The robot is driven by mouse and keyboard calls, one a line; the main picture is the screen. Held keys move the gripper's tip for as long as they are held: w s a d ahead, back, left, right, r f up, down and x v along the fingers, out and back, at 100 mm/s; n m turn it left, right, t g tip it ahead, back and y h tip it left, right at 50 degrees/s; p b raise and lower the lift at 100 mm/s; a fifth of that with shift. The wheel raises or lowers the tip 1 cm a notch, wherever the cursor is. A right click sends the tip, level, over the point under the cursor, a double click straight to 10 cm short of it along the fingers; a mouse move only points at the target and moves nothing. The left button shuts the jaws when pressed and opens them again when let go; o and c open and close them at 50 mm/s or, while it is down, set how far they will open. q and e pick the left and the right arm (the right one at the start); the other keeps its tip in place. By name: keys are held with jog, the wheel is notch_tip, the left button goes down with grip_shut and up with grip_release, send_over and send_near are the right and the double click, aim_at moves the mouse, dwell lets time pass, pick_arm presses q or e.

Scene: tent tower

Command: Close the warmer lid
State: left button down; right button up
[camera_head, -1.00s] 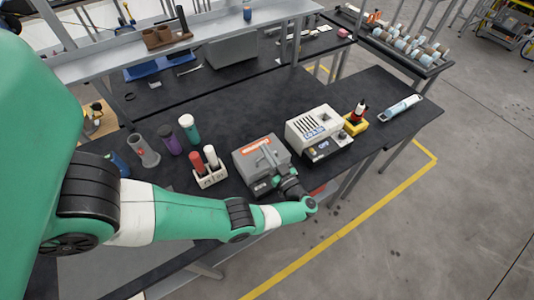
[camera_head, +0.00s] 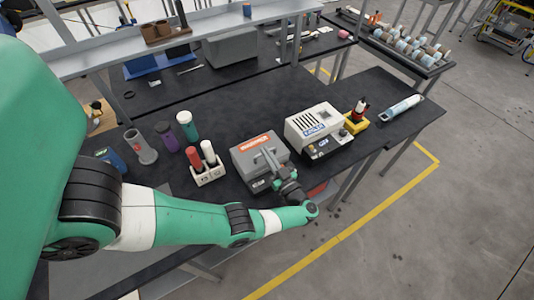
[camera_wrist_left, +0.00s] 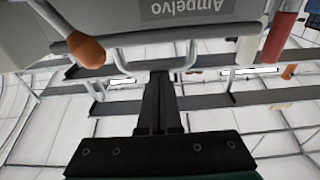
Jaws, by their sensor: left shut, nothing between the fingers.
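The warmer appears to be the grey box (camera_head: 246,152) with an orange label, near the front edge of the bench in the head view. In the left wrist view its grey face (camera_wrist_left: 225,8) carries upside-down lettering, a bent metal handle (camera_wrist_left: 122,62) and an orange-brown knob (camera_wrist_left: 86,49). My left gripper (camera_head: 268,156) is over the box's front and top. Its fingers (camera_wrist_left: 160,78) are shut and empty, with tips close to the handle bar; contact cannot be told. The arm hides part of the front, and the lid's exact angle is unclear. My right gripper is not in view.
A white machine (camera_head: 313,128) stands right of the warmer. A white holder (camera_head: 208,175) with red and white tubes stands at its left, with several bottles beyond. A yellow stand (camera_head: 355,124) is farther right. The dark bench (camera_head: 240,105) behind the warmer is clear.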

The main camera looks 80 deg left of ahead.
pick_arm(q)
jog(key=shift+f, duration=0.55)
jog(key=r+p, duration=0.1)
jog(key=r, duration=0.1)
jog(key=r+p, duration=0.4)
jog(key=shift+s+a, duration=0.15)
jog(key=shift+a, duration=0.2)
jog(key=w+d+f+b, duration=0.3)
jog(key=d+f+b, duration=0.2)
jog(key=d, duration=0.3)
jog(key=shift+d+f+b, duration=0.2)
jog(key=shift+f+b, duration=0.15)
jog(key=shift+b, duration=0.55)
jog(key=shift+w, duration=0.1)
